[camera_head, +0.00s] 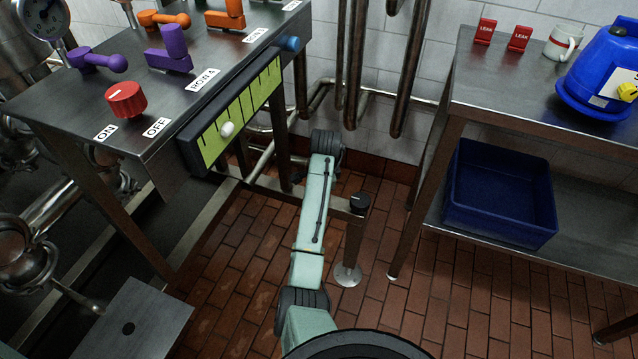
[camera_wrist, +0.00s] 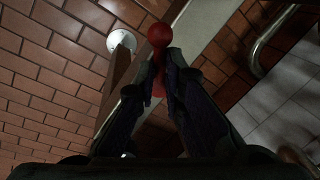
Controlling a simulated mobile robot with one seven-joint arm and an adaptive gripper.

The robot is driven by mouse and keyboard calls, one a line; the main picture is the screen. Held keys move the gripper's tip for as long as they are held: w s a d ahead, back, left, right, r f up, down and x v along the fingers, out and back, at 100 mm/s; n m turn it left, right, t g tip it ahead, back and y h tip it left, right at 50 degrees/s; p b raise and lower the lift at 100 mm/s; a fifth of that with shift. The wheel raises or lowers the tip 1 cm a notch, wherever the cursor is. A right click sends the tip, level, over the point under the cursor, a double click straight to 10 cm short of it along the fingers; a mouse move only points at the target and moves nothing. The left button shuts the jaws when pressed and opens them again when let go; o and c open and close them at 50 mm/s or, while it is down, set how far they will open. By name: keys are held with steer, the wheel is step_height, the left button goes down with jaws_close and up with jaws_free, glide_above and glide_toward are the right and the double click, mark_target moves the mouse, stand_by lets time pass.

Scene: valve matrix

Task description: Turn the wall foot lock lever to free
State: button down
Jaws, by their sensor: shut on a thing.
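A red lever with a round ball end (camera_wrist: 158,34) shows at the top middle of the wrist view, and it fits the foot lock lever. My gripper (camera_wrist: 163,66) has its two dark fingers closed on the lever's shaft, just below the ball. More red shows between and behind the fingers, but the lever's pivot is hidden. No lock label or free mark is readable. In the head view my arm reaches down between the console and the right-hand table; the gripper and lever are hidden there.
The steel console (camera_head: 150,80) with coloured handles stands at left, with a green scale panel (camera_head: 235,125) on its side. A leg with a round foot (camera_head: 347,274) stands close to my arm. A table with a blue crate (camera_head: 500,195) is at right. Pipes (camera_head: 405,70) run along the wall.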

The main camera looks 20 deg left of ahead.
steer(key=n+p, duration=0.2)
steer(key=n, duration=0.1)
steer(key=d+n+p, duration=0.1)
steer(key=p, duration=0.1)
steer(key=shift+s+g+y, duration=0.3)
steer(key=shift+d+f+n+g+p, duration=0.1)
steer(key=shift+n+g+p, duration=0.05)
steer(key=shift+n+p, duration=0.55)
steer(key=shift+d+f+n+g+p, duration=0.15)
steer(key=shift+n+p, duration=0.2)
steer(key=shift+n, duration=0.55)
steer(key=c, duration=1.7)
jaws_free()
steer(key=shift+r, duration=0.1)
steer(key=shift+s+d+r, duration=0.1)
steer(key=shift+d+r, duration=0.25)
steer(key=shift+r, duration=1.6)
steer(key=shift+s+d+r, duration=0.1)
steer(key=shift+d+r, duration=0.25)
steer(key=shift+r, duration=1.6)
steer(key=shift+s+d+r, duration=0.1)
steer(key=shift+d+r, duration=0.25)
steer(key=shift+r, duration=1.6)
